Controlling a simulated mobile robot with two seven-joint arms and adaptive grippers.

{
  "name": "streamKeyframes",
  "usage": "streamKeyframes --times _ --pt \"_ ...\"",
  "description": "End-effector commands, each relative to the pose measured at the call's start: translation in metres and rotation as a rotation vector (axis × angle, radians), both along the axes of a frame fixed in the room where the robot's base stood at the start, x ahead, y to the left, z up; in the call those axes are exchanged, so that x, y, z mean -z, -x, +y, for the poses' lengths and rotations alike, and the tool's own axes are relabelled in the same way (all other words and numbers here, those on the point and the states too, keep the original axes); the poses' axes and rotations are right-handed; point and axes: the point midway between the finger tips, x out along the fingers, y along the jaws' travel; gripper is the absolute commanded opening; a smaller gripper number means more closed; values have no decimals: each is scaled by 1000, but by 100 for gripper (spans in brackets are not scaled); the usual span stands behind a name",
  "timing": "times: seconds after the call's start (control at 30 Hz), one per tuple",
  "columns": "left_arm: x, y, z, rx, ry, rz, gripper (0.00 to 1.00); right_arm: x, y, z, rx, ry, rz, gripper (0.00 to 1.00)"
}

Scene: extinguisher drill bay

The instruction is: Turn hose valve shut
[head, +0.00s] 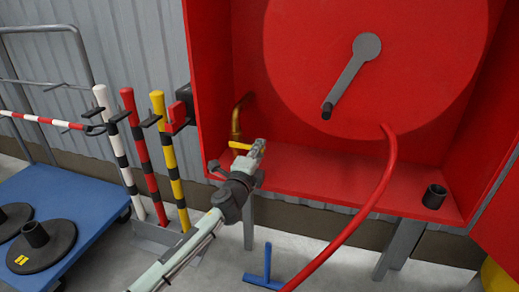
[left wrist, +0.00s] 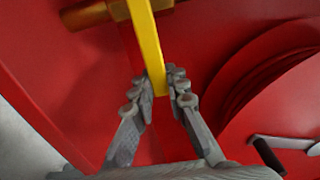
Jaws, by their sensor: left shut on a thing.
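The hose valve's yellow lever (head: 239,145) sticks out below a brass pipe (head: 237,118) at the left inside the red cabinet (head: 205,100). My left gripper (head: 257,147) is shut on the lever's right end in the head view. In the left wrist view the yellow lever (left wrist: 146,38) runs down between the two fingertips of my left gripper (left wrist: 159,88), and the brass pipe (left wrist: 100,14) crosses behind it. The valve body is mostly hidden. My right gripper is in neither view.
A red reel (head: 310,60) with a grey crank (head: 350,78) fills the cabinet's back. A red hose (head: 375,190) hangs over the front edge. A black cup-shaped part (head: 434,196) stands at the shelf's right. Striped posts (head: 168,150) and a blue cart (head: 75,210) stand left.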

Motion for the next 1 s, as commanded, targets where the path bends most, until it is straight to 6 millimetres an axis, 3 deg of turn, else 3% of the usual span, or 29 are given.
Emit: streamKeyframes --times 0.03,0.2,0.57,1.0 --pt "1 1 -1 1 -5 -1 17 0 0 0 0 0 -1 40" --pt "1 0 0 1 -3 0 36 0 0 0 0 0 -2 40" --pt "1 5 3 -1 -1 1 36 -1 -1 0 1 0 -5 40" --pt "2 83 34 1 -2 2 36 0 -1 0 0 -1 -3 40"
